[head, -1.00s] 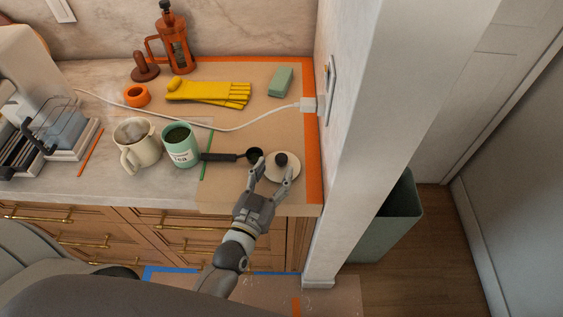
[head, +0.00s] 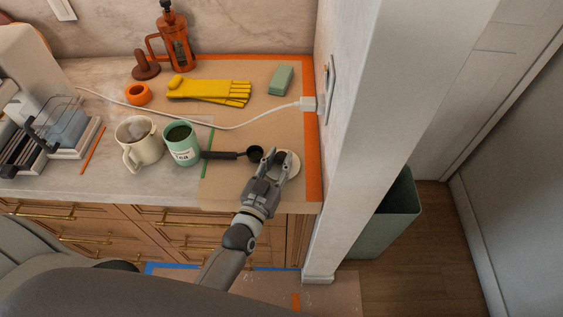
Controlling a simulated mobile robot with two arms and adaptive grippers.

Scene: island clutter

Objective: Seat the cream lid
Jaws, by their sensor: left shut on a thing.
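The cream lid (head: 294,165) is a round disc at the right end of the counter, with a dark knob (head: 280,157) on top. My left gripper (head: 278,161) is over the lid, its fingers shut around the knob and hiding part of the lid. The lid appears to rest on the counter, or very close to it. A cream mug (head: 149,151) and a green tea canister (head: 183,152) with dark contents stand open to the left. My right gripper is not in view.
A black scoop (head: 224,155) lies between canister and lid. A white cord (head: 235,128) crosses behind. Yellow gloves (head: 208,90), a green sponge (head: 281,79), an orange ring (head: 138,94) and a French press (head: 179,45) are farther back. A wall post (head: 355,150) bounds the right.

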